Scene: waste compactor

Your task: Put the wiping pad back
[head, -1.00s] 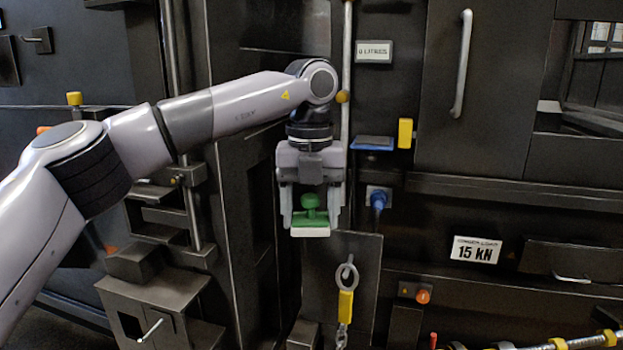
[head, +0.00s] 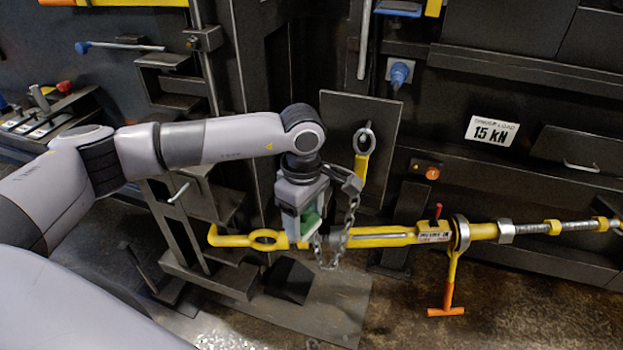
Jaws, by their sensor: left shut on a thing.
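My left gripper (head: 310,218) is shut on the wiping pad (head: 312,215), a green-handled pad with a pale face. The gripper's fingers hide much of the pad, and only part of the green shows between them. The gripper points down, just in front of the yellow bar and beside the hanging chain. I cannot tell whether it touches either one. My right gripper is not in view. I cannot identify the pad's holder.
A yellow bar (head: 385,238) with a threaded rod and an orange-ended T-handle (head: 447,300) runs across the middle. A chain (head: 350,215) hangs from a ring on a dark plate (head: 385,125). Stepped dark blocks stand at left. The floor at lower right is clear.

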